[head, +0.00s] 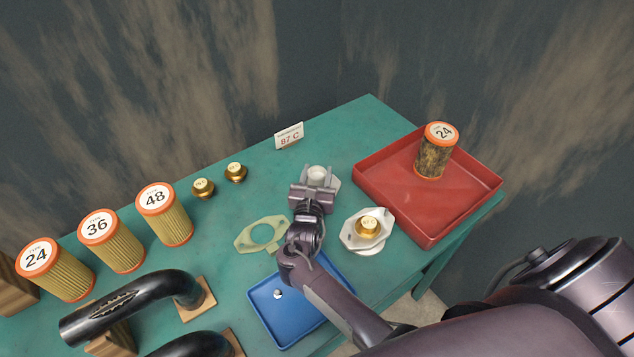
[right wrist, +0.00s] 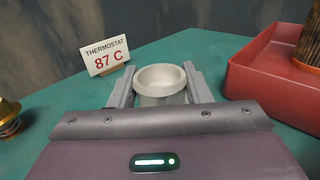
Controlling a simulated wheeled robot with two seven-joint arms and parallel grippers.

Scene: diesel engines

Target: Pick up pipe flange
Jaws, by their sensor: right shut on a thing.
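The pipe flange (head: 319,174) is a pale grey-white piece with a round open neck and a flat plate partly showing to its right. It sits at or just above the green table near the sign. My right gripper (head: 318,170) is shut on it, with one finger on each side of the neck. In the right wrist view, the flange's round neck (right wrist: 160,84) shows between the two grey fingers; its lower part is hidden by the gripper body. I cannot tell whether it touches the table. My left gripper is not in view.
A housing (head: 352,240) with a brass thermostat stands right of my arm. A red tray (head: 472,206) holds a dirty filter. A green gasket (head: 246,237), a blue tray (head: 262,299), brass thermostats, clean filters and black pipes lie left or in front. A "87 C" sign (head: 289,136) stands behind.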

